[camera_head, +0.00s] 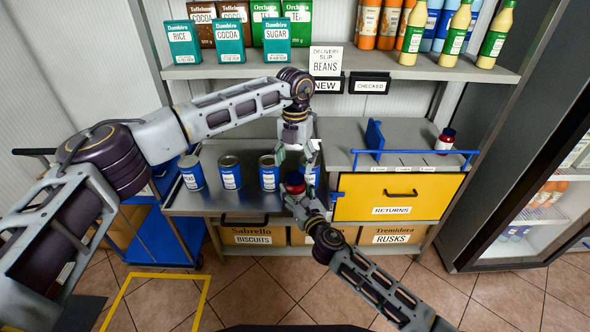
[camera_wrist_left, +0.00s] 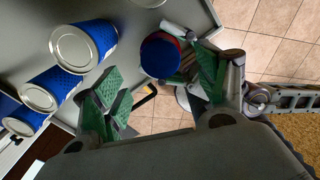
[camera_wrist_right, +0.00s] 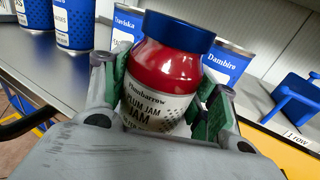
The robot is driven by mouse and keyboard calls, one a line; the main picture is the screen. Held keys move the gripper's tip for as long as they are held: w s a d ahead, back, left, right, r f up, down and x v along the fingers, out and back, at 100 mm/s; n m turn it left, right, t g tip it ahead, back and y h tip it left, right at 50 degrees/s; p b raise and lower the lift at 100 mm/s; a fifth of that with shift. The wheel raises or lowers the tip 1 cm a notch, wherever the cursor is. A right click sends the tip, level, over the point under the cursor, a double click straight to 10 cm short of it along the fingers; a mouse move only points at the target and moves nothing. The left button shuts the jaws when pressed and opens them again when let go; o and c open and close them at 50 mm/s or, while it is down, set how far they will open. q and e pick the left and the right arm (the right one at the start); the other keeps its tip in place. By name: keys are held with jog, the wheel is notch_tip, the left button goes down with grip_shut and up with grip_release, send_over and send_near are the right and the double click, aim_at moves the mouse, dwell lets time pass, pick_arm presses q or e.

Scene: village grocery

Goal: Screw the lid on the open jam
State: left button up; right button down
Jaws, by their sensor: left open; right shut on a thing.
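The plum jam jar (camera_wrist_right: 160,85) is red with a white label and is held upright, leaning slightly, in my right gripper (camera_wrist_right: 160,95). A blue lid (camera_wrist_right: 180,30) sits on its mouth; I cannot tell whether it is screwed tight. In the left wrist view the lid (camera_wrist_left: 160,55) shows from above. My left gripper (camera_head: 298,150) is open, just above the jar, its fingers (camera_wrist_left: 160,85) apart to either side and not visibly touching the lid. In the head view the jar (camera_head: 294,189) is partly hidden by my grippers.
Several blue cans (camera_head: 230,172) stand on the grey counter (camera_head: 210,205) behind and left of the jar. A yellow returns drawer (camera_head: 360,205) is to the right. Another jar (camera_head: 446,140) stands on the upper counter behind a blue rail (camera_head: 400,152). A stocked shelf (camera_head: 240,71) is above.

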pick_arm(q)
notch_tip(320, 180, up, 7)
dwell(0.4)
pick_arm(e)
jog(key=shift+c, duration=1.8)
grip_release()
jog(key=shift+s, duration=0.15)
jog(key=v, duration=1.1)
jog(key=shift+s+d, duration=0.2)
jog(key=shift+s, duration=0.1)
jog(key=shift+s+f, duration=0.1)
jog(key=shift+f, duration=0.05)
